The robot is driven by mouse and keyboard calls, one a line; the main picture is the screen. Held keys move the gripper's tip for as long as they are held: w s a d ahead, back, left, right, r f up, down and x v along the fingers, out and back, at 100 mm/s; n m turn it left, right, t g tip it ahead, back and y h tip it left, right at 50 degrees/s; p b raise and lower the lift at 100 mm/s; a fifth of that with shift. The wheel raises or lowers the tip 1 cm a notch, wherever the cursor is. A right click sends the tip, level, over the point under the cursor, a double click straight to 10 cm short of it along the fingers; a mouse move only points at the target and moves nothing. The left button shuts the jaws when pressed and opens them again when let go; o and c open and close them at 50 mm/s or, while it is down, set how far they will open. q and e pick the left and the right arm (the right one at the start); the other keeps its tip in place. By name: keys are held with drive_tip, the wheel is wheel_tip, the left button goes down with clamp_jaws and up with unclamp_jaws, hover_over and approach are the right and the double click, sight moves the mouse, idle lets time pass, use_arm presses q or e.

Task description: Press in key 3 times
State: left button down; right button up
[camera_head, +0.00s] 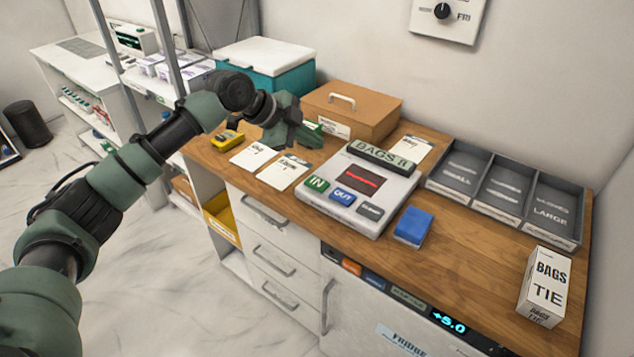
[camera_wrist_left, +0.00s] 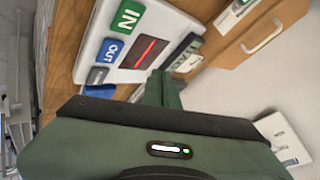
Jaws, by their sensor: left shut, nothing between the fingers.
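The green IN key (camera_head: 317,184) sits at the left front corner of a white counter box (camera_head: 345,220) on the wooden worktop. It also shows in the left wrist view (camera_wrist_left: 127,14). A blue OUT key (camera_head: 343,196) and a dark grey key (camera_head: 370,209) line up beside it. My right gripper is not in view.
A brown box (camera_head: 365,112) with a handle stands behind the gripper. White cards (camera_head: 283,172) and a yellow device (camera_head: 227,140) lie left of the counter box. A blue block (camera_head: 413,226), grey trays (camera_head: 470,194) and a BAGS TIE box (camera_head: 543,287) stand to the right.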

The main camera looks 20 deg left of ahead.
use_arm(q)
drive_tip(key=b, duration=0.7)
hover_over(313, 183)
wheel_tip(313, 183, down, 6)
drive_tip(key=shift+f, duration=0.5)
drive_tip(key=shift+d+f, duration=0.1)
drive_tip(key=shift+f, duration=0.75)
drive_tip(key=shift+f, duration=0.1)
idle(0.4)
drive_tip(key=shift+f, duration=0.35)
